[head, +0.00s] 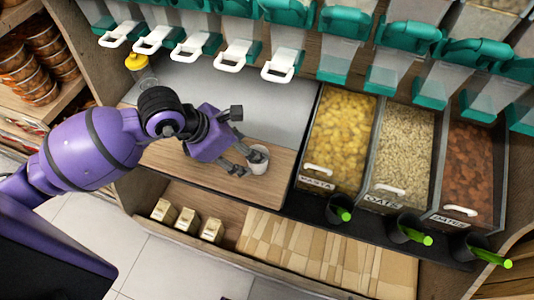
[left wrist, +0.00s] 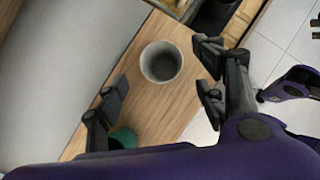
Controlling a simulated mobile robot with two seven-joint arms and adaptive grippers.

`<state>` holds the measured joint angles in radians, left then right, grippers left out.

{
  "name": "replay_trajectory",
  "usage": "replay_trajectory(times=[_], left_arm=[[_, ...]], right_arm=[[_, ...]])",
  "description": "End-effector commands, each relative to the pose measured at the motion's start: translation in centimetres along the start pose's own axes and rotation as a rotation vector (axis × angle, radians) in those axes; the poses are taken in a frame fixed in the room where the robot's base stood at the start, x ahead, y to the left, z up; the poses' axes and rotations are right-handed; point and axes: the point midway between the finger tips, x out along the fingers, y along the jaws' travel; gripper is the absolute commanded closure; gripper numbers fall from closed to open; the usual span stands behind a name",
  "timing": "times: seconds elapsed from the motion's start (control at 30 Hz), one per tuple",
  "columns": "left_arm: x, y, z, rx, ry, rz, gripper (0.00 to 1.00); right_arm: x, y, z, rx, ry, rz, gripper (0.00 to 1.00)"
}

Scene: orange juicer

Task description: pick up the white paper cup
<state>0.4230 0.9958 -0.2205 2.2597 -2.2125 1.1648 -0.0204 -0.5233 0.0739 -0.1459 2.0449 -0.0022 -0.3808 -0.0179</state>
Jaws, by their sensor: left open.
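My left gripper (head: 243,161) is open, just left of the cup in the head view. In the left wrist view its fingers (left wrist: 163,83) are spread wide, with the cup ahead between them. I cannot tell whether a finger touches it.
Bins of pasta (head: 343,120), oats (head: 404,140) and dates (head: 470,165) stand right of the cup. Dispensers with white handles (head: 281,65) hang behind. A yellow-topped container (head: 137,62) stands back left. Small cartons (head: 187,219) sit on the shelf below. A green object (left wrist: 123,138) shows beside the left finger.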

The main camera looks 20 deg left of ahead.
Motion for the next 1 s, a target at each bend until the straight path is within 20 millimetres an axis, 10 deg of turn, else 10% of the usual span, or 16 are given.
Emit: replay_trajectory(times=[0.6,1.0], left_arm=[[7.3,0.1,-0.3,-0.004,0.013,-0.005,0.36],[7.8,0.1,-0.3,-0.003,0.013,-0.006,0.49]], right_arm=[[-0.7,-0.1,1.5,0.006,-0.030,0.002,0.74],[-0.6,-0.1,1.3,0.005,-0.026,0.001,0.74]])
